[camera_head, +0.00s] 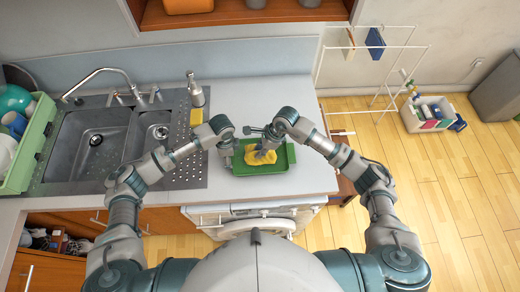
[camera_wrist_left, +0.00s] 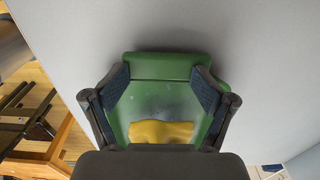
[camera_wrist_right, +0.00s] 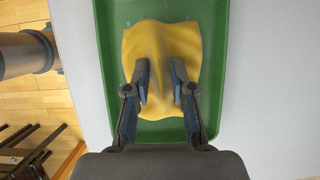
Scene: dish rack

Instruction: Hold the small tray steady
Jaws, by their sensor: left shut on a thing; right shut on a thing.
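The small green tray (camera_head: 290,155) lies on the grey counter, right of the sink. A crumpled yellow cloth (camera_head: 257,160) lies in the tray. My right gripper (camera_head: 266,151) is above the tray, and its fingers (camera_wrist_right: 161,84) are shut on the cloth (camera_wrist_right: 165,38), pinching its middle. The exact finger contact is partly hidden in the head view.
The double sink (camera_head: 92,143) with its faucet (camera_head: 103,72) is at left, beside a green dish rack (camera_head: 28,148). A soap bottle (camera_head: 195,91) and yellow sponge (camera_head: 196,117) stand behind my left arm. Counter behind the tray is clear. A drying rack (camera_head: 372,62) stands right.

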